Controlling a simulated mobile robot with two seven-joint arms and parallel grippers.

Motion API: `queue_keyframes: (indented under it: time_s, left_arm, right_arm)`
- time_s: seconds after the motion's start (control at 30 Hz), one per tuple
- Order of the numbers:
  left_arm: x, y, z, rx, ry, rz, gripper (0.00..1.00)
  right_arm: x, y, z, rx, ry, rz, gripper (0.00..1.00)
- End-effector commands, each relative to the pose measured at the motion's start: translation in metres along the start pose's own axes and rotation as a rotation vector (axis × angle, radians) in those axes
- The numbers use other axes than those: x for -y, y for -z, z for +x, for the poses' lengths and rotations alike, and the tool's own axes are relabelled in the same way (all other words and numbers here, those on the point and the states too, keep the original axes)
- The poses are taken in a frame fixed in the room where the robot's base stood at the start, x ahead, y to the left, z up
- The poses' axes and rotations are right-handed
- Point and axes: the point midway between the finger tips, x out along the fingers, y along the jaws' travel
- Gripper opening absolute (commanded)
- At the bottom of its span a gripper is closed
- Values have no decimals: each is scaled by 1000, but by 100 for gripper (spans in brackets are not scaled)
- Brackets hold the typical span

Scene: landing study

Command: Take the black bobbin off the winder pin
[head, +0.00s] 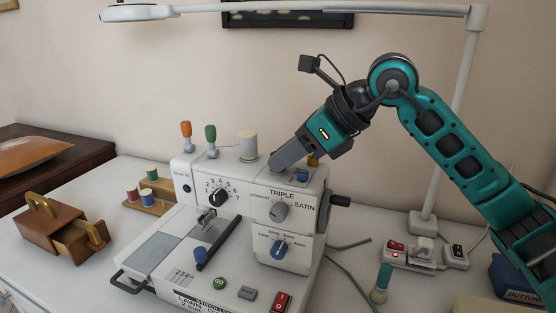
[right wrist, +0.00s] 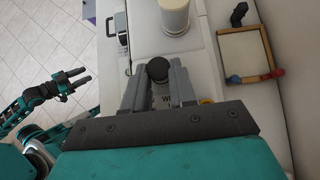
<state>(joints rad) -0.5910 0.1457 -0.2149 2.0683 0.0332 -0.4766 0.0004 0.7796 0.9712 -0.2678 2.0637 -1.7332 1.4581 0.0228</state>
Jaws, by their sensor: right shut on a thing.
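My right gripper (head: 274,164) points down at the top right of the white sewing machine (head: 255,190). In the right wrist view its two grey fingers (right wrist: 158,82) are shut on the black bobbin (right wrist: 157,69), whose round dark top shows between the tips. The head view hides the bobbin behind the fingers. The winder pin is hidden, so I cannot tell whether the bobbin is still around it. My left gripper (right wrist: 75,80) shows only in the right wrist view, off to the left, with its dark fingers apart and empty.
A cream thread cone (head: 248,146) stands on the machine near my right gripper. A shallow tray (right wrist: 247,74) lies behind the machine. A lamp post (head: 450,130) rises behind my right arm.

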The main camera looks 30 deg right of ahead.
Motion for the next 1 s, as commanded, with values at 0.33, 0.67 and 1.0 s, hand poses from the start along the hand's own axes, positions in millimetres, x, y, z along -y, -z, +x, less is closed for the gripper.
queue_keyframes:
  time_s: [0.33, 0.67, 1.0]
  left_arm:
    - [2, 1, -2, 3, 0, 10, 48]
    - [1, 12, -10, 3, 0, 10, 48]
    - [0, 24, -18, 4, 0, 7, 48]
  right_arm:
    - [0, -2, -2, 0, 1, 0, 0]
    - [0, -14, -13, 0, 1, 0, 0]
    - [0, -26, -25, 0, 0, 1, 0]
